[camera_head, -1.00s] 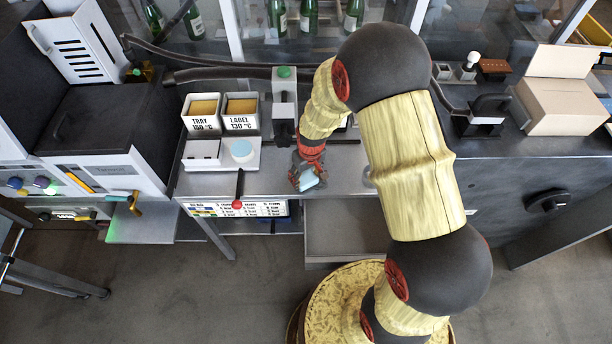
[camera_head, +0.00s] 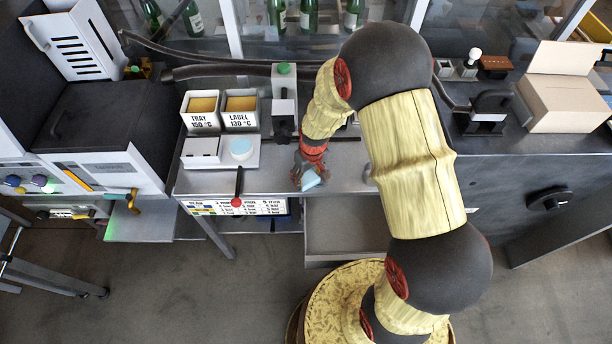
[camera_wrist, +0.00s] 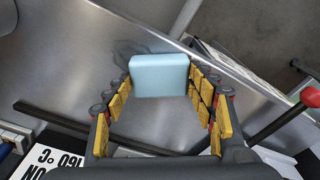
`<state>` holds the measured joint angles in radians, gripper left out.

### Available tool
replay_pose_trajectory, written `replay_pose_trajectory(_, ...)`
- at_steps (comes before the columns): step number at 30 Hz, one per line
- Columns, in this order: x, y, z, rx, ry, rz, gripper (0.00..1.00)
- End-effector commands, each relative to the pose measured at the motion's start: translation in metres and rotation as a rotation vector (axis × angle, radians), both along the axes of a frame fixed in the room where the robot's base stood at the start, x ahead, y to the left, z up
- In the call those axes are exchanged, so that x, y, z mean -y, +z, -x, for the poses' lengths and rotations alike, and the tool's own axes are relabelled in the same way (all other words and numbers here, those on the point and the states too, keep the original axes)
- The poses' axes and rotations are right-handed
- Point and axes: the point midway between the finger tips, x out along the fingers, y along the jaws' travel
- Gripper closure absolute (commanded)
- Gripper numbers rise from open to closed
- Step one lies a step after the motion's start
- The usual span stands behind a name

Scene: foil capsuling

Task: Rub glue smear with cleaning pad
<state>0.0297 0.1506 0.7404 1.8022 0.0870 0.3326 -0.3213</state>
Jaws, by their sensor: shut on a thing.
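The cleaning pad is a light blue block (camera_wrist: 159,76), held between the fingers of my gripper (camera_wrist: 160,92) in the wrist view. In the head view the pad (camera_head: 311,180) shows below my gripper (camera_head: 308,172), over the front part of the steel worktop (camera_head: 270,182). My gripper is shut on the pad's two sides. I cannot tell whether the pad touches the worktop.
A red-knobbed lever (camera_head: 237,201) stands at the worktop's front edge, left of my gripper. The TRAY (camera_head: 201,122) and LABEL (camera_head: 241,121) bins and a round pale-blue disc (camera_head: 241,148) are at the left. A green-buttoned post (camera_head: 284,95) stands behind. An open carton (camera_head: 562,104) is at the right.

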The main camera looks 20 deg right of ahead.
Motion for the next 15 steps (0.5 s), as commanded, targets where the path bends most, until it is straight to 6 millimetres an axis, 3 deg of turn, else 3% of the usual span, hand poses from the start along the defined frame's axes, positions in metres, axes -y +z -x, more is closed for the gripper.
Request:
replay_pose_trajectory(9, 0.024, 0.001, 0.008, 0.000, -0.002, 0.000, 0.73)
replay_pose_trajectory(15, 0.030, 0.002, 0.010, 0.000, -0.002, 0.000, 0.73)
